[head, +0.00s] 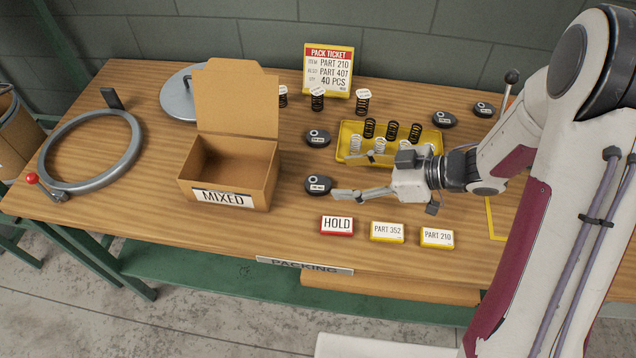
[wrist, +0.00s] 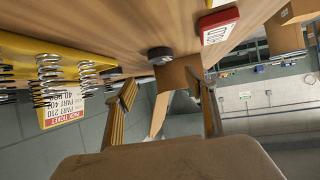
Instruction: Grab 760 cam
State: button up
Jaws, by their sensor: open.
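Several dark oval cams with small labels lie on the wooden bench; the label numbers are too small for me to read surely. One cam (head: 318,184) lies right of the box's front corner, and another cam (head: 318,138) lies behind it. Two more, a cam (head: 445,119) and a cam (head: 484,109), lie at the back right. My gripper (head: 342,176) is open and empty, low over the bench, its fingers pointing left toward the front-left cam. In the wrist view a dark cam (wrist: 160,55) shows beyond the open fingers (wrist: 163,84), apart from them.
An open cardboard box marked MIXED (head: 228,196) stands left of the cams. A yellow tray (head: 346,131) of springs lies behind my gripper. A red HOLD block (head: 337,226) and two yellow part blocks (head: 387,232) (head: 437,238) lie in front. Loose springs (head: 318,101) stand behind.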

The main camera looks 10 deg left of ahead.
aim_at(318, 182)
jog(key=shift+x, duration=0.9)
jog(key=shift+a+f, duration=0.1)
jog(key=shift+s+a+f, duration=0.1)
jog(key=shift+a+f, duration=0.85)
jog(key=shift+a, duration=0.2)
jog(key=shift+x, duration=1.05)
jog(key=c, duration=1.4)
